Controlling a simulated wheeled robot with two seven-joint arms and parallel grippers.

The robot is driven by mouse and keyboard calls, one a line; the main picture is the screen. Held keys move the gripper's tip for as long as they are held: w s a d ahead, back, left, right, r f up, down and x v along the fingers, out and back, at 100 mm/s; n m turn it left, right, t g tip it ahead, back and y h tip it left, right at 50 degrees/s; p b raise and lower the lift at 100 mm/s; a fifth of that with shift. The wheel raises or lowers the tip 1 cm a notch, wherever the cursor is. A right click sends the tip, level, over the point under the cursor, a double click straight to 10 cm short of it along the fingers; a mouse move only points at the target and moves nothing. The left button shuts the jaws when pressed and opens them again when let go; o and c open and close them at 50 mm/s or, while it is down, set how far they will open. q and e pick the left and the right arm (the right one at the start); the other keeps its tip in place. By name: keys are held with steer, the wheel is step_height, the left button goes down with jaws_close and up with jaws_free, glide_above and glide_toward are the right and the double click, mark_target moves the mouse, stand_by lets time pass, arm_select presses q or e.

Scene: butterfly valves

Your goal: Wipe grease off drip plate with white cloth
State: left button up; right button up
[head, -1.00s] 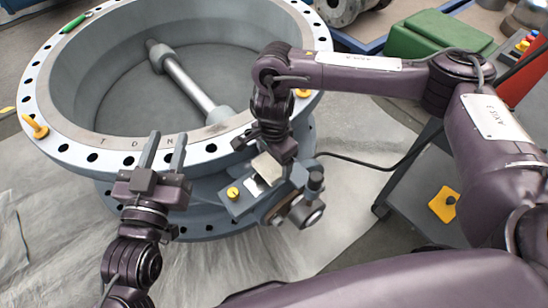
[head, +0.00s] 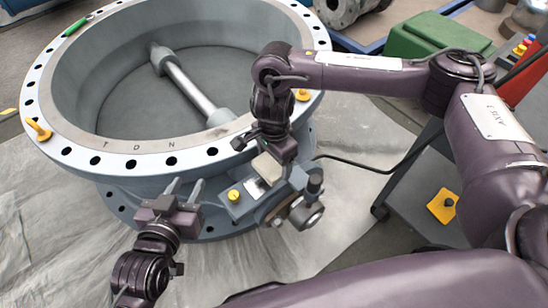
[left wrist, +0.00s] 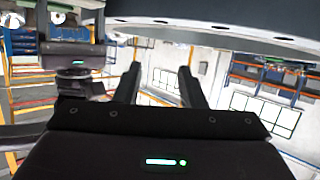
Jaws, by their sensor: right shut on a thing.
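My right gripper (head: 266,150) is shut at the front of the valve, over the grey block at its side. A small pale folded piece (head: 268,167), which looks like the white cloth, shows right below the jaws. A grey flat-topped part (head: 238,206) with a yellow knob lies just under it; I cannot tell whether this is the drip plate, and no grease can be made out. My left gripper (head: 184,187) is open and empty in front of the valve's lower body, left of that part. Its two fingers stand apart in the left wrist view (left wrist: 158,85).
The large grey valve ring (head: 128,152) with its bolted rim fills the upper left. Yellow eye bolts (head: 38,130) stand on the rim, and a green marker-like item (head: 75,25) lies there. A black cable runs right to a grey cart (head: 415,185). A pale sheet covers the floor.

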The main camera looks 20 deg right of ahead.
steer(key=shift+r, duration=0.35)
steer(key=shift+r+p, duration=0.45)
steer(key=shift+p, duration=0.2)
steer(key=shift+r, duration=0.15)
arm_select(q)
steer(key=s+a+f+g+y+p, duration=0.1)
steer(key=s+a+f+g+y, duration=0.2)
steer(key=s+f+g, duration=0.4)
steer(key=shift+s+a+f+g, duration=0.2)
steer(key=shift+s+f+g, duration=0.2)
steer(key=shift+s+f, duration=1.55)
arm_select(e)
steer(key=shift+r, duration=0.65)
arm_select(q)
steer(key=shift+w+f, duration=0.35)
